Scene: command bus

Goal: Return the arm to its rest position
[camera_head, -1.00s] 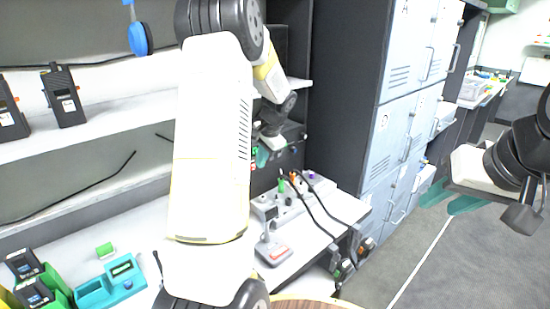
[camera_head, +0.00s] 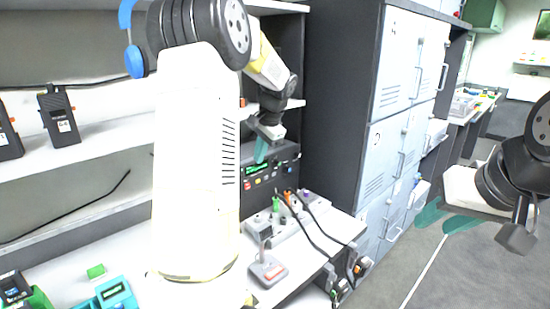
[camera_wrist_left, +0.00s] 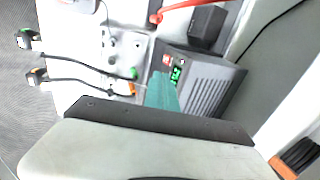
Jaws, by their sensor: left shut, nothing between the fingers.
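My left arm (camera_head: 197,165) rises large in the left middle of the head view and bends over at the top. Its gripper (camera_head: 261,150) points down in front of a dark device with a green display (camera_head: 262,172). The teal fingers are shut together with nothing between them. In the left wrist view the teal fingers (camera_wrist_left: 161,92) show closed, with the device (camera_wrist_left: 205,80) behind them. My right gripper (camera_head: 445,217) is at the right edge of the head view, its two teal fingers apart and empty above the floor.
A grey box with plugs and cables (camera_head: 285,222) and a joystick (camera_head: 267,268) are on the white counter. Radios (camera_head: 58,115) stand on the left shelf. Blue headphones (camera_head: 132,40) hang above. Grey lockers (camera_head: 400,130) stand right of the counter. The floor at right is open.

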